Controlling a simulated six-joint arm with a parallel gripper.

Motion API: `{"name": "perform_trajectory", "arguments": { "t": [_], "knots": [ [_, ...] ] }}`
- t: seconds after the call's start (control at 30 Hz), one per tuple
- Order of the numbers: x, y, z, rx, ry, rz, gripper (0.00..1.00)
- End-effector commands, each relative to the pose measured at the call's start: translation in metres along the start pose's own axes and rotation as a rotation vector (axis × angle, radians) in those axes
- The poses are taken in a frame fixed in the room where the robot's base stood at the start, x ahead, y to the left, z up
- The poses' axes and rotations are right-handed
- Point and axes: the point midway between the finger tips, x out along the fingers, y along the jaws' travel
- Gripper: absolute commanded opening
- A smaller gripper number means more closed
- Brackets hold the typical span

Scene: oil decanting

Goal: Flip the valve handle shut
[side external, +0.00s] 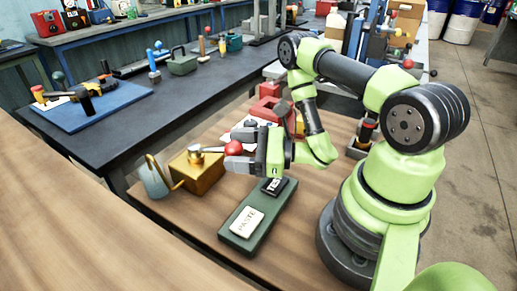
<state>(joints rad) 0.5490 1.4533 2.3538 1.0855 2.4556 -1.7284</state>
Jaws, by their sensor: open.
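A brass-coloured tank (190,178) stands on the wooden bench, left of my gripper. The valve handle (212,149) lies roughly level across its top, a metal lever ending in a red ball knob (233,148). A thin curved spout comes off the tank's left side. A grey-blue can (155,180) stands just left of the tank, by the spout. My gripper (238,149) is open, with its grey fingers pointing left at the knob. The knob is at the fingertips; I cannot tell whether they touch it.
A green tray (232,240) in front of my gripper carries a white PASTE label and a black labelled block. Red objects (268,105) stand behind my gripper. A dark table (140,120) with a blue mat and tools lies beyond. The front-left bench is clear.

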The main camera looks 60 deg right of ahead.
Motion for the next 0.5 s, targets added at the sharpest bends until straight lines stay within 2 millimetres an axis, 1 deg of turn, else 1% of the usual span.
{"name": "perform_trajectory", "arguments": {
  "t": [0.3, 0.5],
  "knots": [
    [-0.044, -0.001, 0.000, 0.003, 0.001, -0.010, 0.67],
    [-0.068, -0.001, 0.000, 0.002, -0.001, -0.008, 0.67]
  ]
}}
